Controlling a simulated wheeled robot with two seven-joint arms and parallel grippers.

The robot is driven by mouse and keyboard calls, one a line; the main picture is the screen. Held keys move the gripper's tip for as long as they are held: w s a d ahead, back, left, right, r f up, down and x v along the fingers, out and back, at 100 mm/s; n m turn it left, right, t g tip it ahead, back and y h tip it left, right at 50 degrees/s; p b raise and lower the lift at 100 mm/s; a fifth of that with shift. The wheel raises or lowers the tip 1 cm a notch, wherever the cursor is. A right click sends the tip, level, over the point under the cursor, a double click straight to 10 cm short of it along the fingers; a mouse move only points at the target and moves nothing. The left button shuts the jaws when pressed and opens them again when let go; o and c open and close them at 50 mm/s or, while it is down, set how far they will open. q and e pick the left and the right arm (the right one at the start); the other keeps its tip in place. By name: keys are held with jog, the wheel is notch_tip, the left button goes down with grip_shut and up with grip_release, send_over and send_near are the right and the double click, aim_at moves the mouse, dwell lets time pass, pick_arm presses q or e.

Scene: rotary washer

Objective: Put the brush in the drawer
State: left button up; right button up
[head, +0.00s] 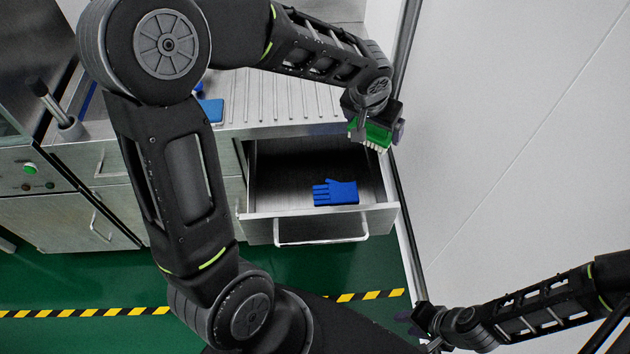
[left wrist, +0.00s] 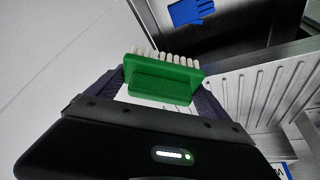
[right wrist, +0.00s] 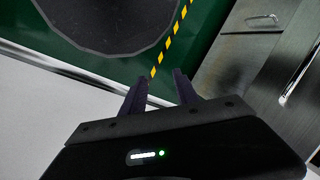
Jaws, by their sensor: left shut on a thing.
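The green brush (head: 377,136) with pale bristles is held in my left gripper (head: 372,128), above the right back part of the open drawer (head: 280,165). In the left wrist view the brush (left wrist: 160,84) sits between the two dark fingers, bristles facing away from the wrist. The drawer is pulled out, and a blue glove (head: 336,192) lies on its floor near the front. The glove also shows in the left wrist view (left wrist: 190,11). My right gripper (head: 422,322) is low at the right, and in the right wrist view its fingers (right wrist: 158,90) stand apart with nothing between them.
The ribbed metal counter (head: 280,100) is behind the drawer, with a blue item (head: 210,109) on it. A grey lever (head: 52,108) stands at the left. A white wall (head: 510,130) rises close on the right. The drawer handle (head: 322,240) projects at the front.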

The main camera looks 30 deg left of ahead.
jog(key=shift+o, duration=1)
jog(key=shift+f, duration=0.1)
pick_arm(q)
jog(key=shift+a+f+b, duration=0.15)
jog(key=shift+f+b, duration=0.15)
jog(key=shift+b, duration=0.1)
pick_arm(e)
jog(key=shift+o, duration=0.7)
jog(key=shift+f, duration=0.35)
pick_arm(q)
jog(key=s+a+f+n+y+b, duration=0.2)
jog(key=s+a+f+n+b, duration=0.2)
jog(key=a+f+b, duration=0.9)
jog(key=a+n+b, duration=0.3)
jog(key=shift+g+y, duration=0.4)
pick_arm(e)
notch_tip(320, 180, down, 16)
jog(key=shift+w+r, duration=0.15)
jog(key=shift+w, duration=0.25)
jog(key=shift+a, duration=0.1)
